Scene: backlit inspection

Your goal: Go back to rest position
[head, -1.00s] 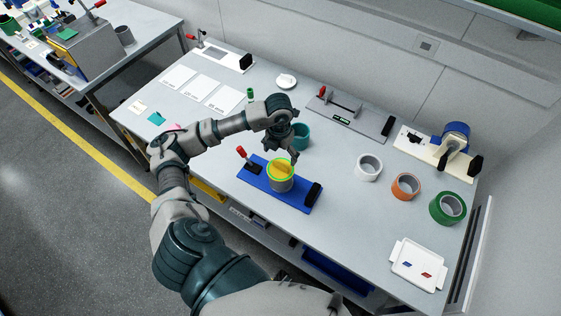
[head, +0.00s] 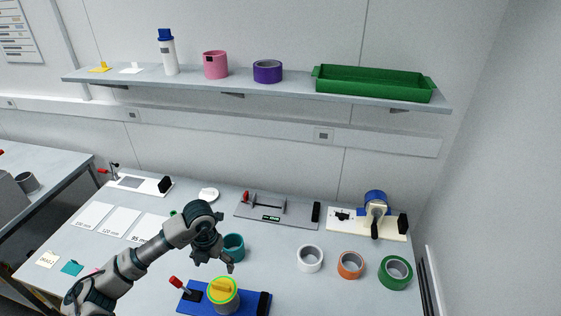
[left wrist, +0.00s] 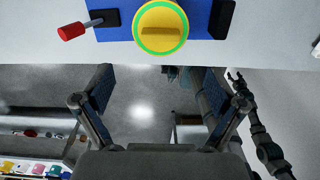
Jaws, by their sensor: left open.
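My left gripper (head: 226,262) is in the head view, above the bench and just behind a blue fixture (head: 254,302). Its two fingers are spread with nothing between them in the left wrist view (left wrist: 158,75). The blue fixture holds a cylinder with a yellow and green top (head: 223,290), which also shows ahead of the fingers in the left wrist view (left wrist: 161,28). The gripper is apart from this cylinder. Another dark arm of mine, with a small gripper (left wrist: 238,80), shows at the right of the left wrist view. Its jaw state is too small to tell.
A teal cup (head: 234,247) stands close behind the left gripper. White (head: 298,259), orange (head: 341,265) and green (head: 383,273) rings lie to the right. A grey fixture (head: 285,218) and a blue-wheeled fixture (head: 376,201) stand at the back. A shelf (head: 130,84) hangs above.

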